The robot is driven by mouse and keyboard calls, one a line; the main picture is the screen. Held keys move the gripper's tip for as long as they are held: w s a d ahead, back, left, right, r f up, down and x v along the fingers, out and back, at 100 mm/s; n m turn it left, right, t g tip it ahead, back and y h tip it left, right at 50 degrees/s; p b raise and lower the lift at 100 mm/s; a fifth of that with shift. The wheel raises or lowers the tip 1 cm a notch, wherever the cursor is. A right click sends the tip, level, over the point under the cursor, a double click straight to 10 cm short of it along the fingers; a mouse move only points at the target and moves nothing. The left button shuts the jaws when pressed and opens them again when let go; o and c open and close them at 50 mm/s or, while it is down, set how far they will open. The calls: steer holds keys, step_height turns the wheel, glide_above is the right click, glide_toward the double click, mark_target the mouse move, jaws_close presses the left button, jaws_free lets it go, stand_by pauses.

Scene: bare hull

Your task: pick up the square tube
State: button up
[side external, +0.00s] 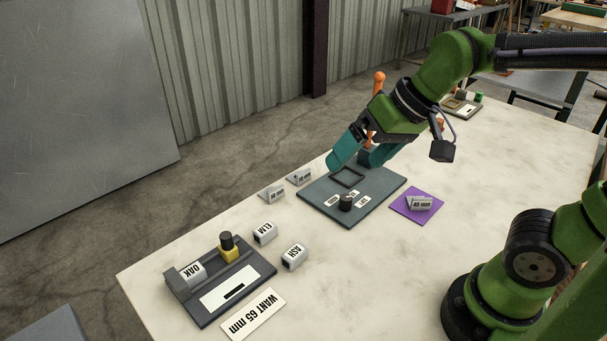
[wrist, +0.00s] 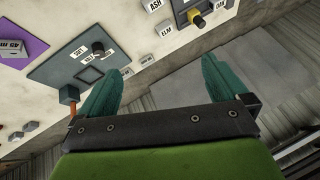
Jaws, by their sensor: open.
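No piece is marked as the square tube, and I cannot tell for sure which one it is. Two pale blocks with dark ends, marked ELM (side external: 265,233) and ASH (side external: 294,257), lie on the table and also show at the top of the wrist view, ELM (wrist: 166,31) and ASH (wrist: 154,5). A similar piece marked OAK (side external: 192,272) sits in a dark fixture (side external: 205,312). My gripper (side external: 352,161) is above the table at the far edge of the teal plate (side external: 320,196). In the wrist view its fingers (wrist: 160,66) are apart with nothing between them.
The teal plate carries a dark square outline (side external: 348,177), a dark knob (side external: 345,203) and small labels. An orange-tipped handle (side external: 379,80) rises beside my gripper. A purple mat (side external: 403,209) holds a marked block (side external: 419,203). A sign reads WANT 65 mm (side external: 254,315).

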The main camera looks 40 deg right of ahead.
steer(key=shift+m+t+h, duration=0.3)
steer(key=shift+m+t, duration=0.3)
steer(key=shift+m, duration=0.1)
steer(key=s+d, duration=0.1)
steer(key=s, duration=0.1)
steer(key=s+d+f, duration=0.1)
steer(key=s+d, duration=0.1)
steer(key=shift+d, duration=0.25)
steer(key=shift+c, duration=0.5)
steer(key=shift+d+r, duration=0.15)
steer(key=shift+r, duration=0.05)
steer(key=shift+c, duration=1.1)
steer(key=c, duration=0.4)
